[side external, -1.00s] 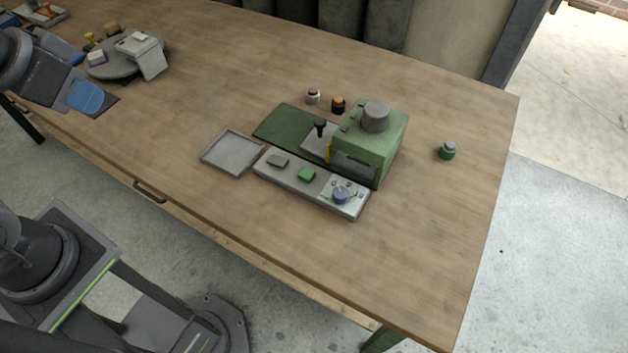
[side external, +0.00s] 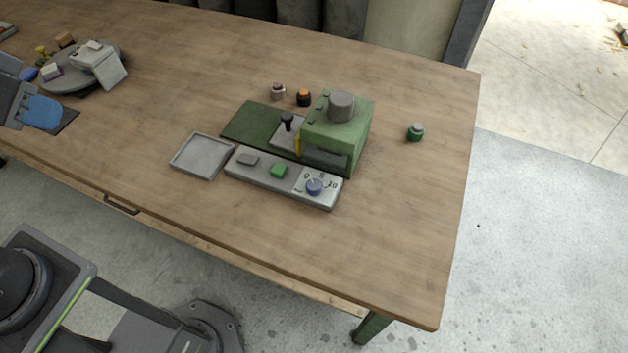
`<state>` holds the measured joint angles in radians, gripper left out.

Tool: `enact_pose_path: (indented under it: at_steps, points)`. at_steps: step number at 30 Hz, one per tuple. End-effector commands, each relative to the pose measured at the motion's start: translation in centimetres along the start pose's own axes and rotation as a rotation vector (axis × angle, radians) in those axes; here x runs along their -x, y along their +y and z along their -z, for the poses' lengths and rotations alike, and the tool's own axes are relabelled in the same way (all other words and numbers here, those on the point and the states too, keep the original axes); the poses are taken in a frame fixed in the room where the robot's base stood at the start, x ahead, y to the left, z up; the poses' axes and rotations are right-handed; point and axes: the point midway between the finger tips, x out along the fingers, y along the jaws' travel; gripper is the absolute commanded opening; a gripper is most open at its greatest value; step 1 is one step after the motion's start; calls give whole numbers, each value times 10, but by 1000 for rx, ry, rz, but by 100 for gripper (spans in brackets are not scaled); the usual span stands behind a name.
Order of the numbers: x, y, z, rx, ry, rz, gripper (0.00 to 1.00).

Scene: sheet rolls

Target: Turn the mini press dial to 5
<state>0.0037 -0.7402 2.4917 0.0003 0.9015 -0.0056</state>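The mini press (side external: 337,135) is a green box with a grey round cap on top, standing on a dark green base on the wooden table. In front of it is a long grey control panel (side external: 233,168). The dial (side external: 314,187) is a blue knob at the panel's right end, with the marks 0, 5 and 10 around its far side. Its pointer is too small to read surely. My gripper (side external: 35,92) is at the far left edge, partly cut off, well away from the dial. Its two blue fingertips look apart with nothing between them.
A green button (side external: 279,171) and a grey switch (side external: 248,160) share the panel. An empty grey tray (side external: 202,157) lies left of it. Small jars (side external: 304,98) stand behind, and a green one (side external: 415,132) right. A round stand (side external: 70,82) is near my gripper. The table's front right is clear.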

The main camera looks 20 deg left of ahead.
Motion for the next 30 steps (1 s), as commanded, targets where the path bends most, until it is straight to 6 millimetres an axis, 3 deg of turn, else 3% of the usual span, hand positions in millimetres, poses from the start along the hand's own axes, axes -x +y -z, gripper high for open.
enact_pose_path:
  at_steps: [5,8,14,16,22,30]
  points:
    - [-3,13,30,13,-52,-22,28]
    - [-11,29,58,28,-101,-37,37]
    - [-42,73,109,63,-201,-49,56]
    - [-58,92,123,73,-237,-48,61]
    - [-115,154,148,99,-333,-30,61]
    - [-203,242,139,127,-442,26,61]
